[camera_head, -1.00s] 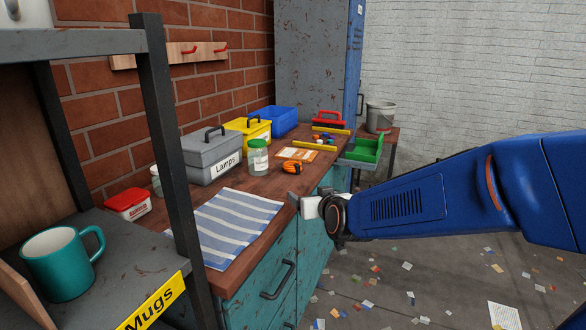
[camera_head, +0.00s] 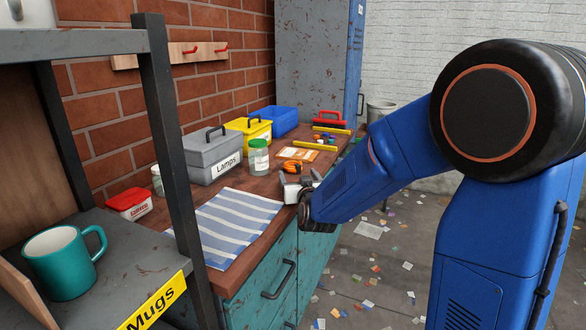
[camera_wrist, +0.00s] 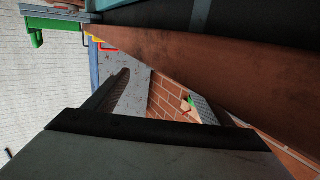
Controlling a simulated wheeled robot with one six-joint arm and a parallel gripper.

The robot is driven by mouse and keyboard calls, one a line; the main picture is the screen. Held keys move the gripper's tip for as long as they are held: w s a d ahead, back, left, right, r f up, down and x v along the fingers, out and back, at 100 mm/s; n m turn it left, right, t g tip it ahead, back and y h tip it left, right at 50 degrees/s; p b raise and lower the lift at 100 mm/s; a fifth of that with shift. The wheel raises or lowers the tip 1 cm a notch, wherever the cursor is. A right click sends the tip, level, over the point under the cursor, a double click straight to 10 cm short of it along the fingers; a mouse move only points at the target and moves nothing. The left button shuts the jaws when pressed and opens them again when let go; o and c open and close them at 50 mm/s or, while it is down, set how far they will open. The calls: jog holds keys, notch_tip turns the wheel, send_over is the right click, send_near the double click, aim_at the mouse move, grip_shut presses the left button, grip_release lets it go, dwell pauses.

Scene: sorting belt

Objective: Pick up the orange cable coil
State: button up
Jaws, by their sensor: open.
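The orange cable coil (camera_head: 291,167) lies on the wooden workbench top (camera_head: 262,184), near its front edge, between the glass jar and the orange-and-white card. Its lower part is close behind my gripper in the head view. My gripper (camera_head: 298,181) is open and empty at the bench's front edge, just in front of the coil. Whether the fingers touch the coil cannot be told. The wrist view looks along the bench edge and I cannot make out the coil there.
The glass jar (camera_head: 258,157) and grey Lamps box (camera_head: 212,156) stand left of the coil. A striped cloth (camera_head: 226,226) covers the near bench. Yellow (camera_head: 248,131) and blue (camera_head: 274,120) boxes stand behind. A shelf with a teal mug (camera_head: 62,263) is at left. A green bin (camera_wrist: 48,24) shows in the wrist view.

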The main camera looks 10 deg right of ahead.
aim_at(295, 167)
jog(key=shift+w+d+f, duration=0.1)
jog(key=shift+w, duration=1.5)
jog(key=shift+w+d+f, duration=0.1)
jog(key=shift+w+d, duration=0.05)
jog(key=shift+w, duration=1.4)
jog(key=shift+w+d+f, duration=0.1)
jog(key=shift+w, duration=1.5)
jog(key=c, duration=1.2)
